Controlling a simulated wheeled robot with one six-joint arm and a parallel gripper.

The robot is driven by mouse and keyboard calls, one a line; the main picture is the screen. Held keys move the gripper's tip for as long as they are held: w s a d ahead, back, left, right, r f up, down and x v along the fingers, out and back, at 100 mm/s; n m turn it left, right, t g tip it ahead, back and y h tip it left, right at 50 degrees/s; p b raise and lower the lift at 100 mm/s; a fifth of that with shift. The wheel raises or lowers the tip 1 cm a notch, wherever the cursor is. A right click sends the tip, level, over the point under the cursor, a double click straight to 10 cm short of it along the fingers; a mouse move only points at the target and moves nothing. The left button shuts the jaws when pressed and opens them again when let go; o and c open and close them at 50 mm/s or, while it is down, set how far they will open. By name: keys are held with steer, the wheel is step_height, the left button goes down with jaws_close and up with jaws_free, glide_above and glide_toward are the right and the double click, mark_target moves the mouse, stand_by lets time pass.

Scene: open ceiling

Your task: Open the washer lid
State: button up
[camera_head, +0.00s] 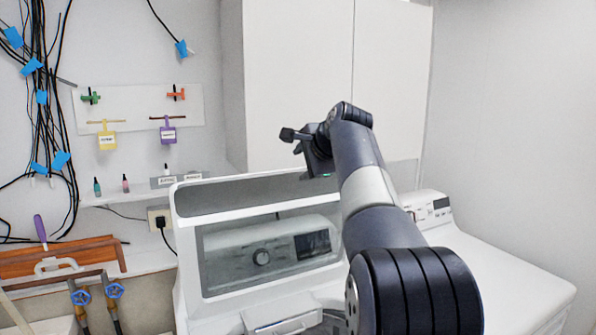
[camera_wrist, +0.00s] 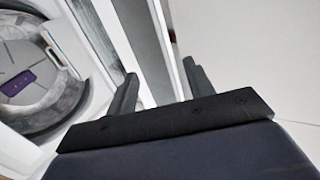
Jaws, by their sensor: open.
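The washer lid (camera_head: 240,217) is a white frame with a clear window. It stands raised and steeply tilted in the head view, and the washer's control panel (camera_head: 285,252) shows through the window. My gripper (camera_head: 308,150) is at the lid's upper right edge. In the wrist view my gripper (camera_wrist: 160,88) has its two dark fingers apart, with a pale lid edge (camera_wrist: 150,45) showing between and beyond them. Contact cannot be told. The open drum (camera_wrist: 60,95) shows at the left of the wrist view, with a purple label-like patch (camera_wrist: 18,83) inside.
A second white appliance (camera_head: 500,275) stands at the right. White wall cabinets (camera_head: 300,80) hang behind my gripper. A shelf (camera_head: 125,197) with small bottles and a pegboard with locks (camera_head: 135,108) are at the left. Blue-handled valves (camera_head: 98,294) are at the lower left.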

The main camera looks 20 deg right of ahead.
mark_target(279, 176)
steer(key=shift+c, duration=0.5)
